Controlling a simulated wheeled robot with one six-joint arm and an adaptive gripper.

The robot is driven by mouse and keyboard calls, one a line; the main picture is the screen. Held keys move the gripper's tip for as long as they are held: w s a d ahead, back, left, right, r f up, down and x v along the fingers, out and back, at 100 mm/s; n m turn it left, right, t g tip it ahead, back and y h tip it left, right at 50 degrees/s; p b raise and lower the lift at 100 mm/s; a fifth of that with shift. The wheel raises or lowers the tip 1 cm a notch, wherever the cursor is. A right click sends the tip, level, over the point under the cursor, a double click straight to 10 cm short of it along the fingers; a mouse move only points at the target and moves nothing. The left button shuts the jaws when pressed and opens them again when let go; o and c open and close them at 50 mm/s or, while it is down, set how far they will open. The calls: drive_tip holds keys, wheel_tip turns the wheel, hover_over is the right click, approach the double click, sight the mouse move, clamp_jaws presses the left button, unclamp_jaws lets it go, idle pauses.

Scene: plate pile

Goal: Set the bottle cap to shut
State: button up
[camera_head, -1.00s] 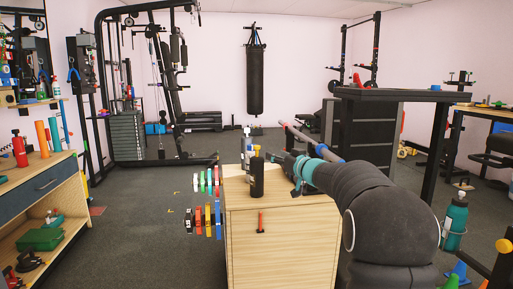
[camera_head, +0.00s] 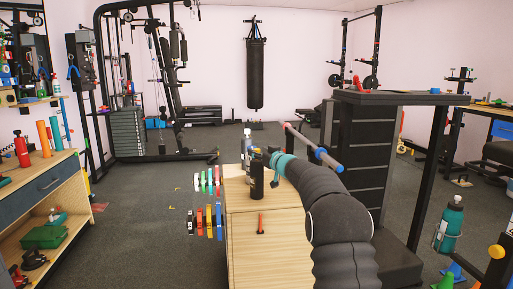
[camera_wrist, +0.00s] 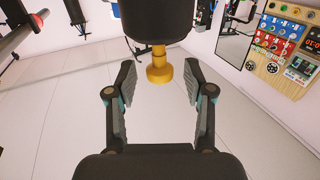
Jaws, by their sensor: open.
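A black bottle (camera_head: 257,184) stands upright on the wooden cabinet (camera_head: 270,245) in the head view. In the wrist view the dark bottle body (camera_wrist: 155,20) fills the top centre, upside down. Its yellow cap (camera_wrist: 159,70) is joined to the body by a narrower yellow stem. My gripper (camera_wrist: 161,75) is open, with one finger on each side of the cap and visible gaps between. In the head view my gripper (camera_head: 265,157) is at the bottle's top and largely hides the cap there.
A pale bottle (camera_head: 247,142) stands behind the black one. Coloured weight plates (camera_head: 208,220) hang at the cabinet's left side. A barbell (camera_head: 312,147) and a tall black stand (camera_head: 400,97) are to the right.

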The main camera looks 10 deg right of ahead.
drive_tip(key=shift+x, duration=0.85)
clamp_jaws()
drive_tip(key=shift+a, duration=0.1)
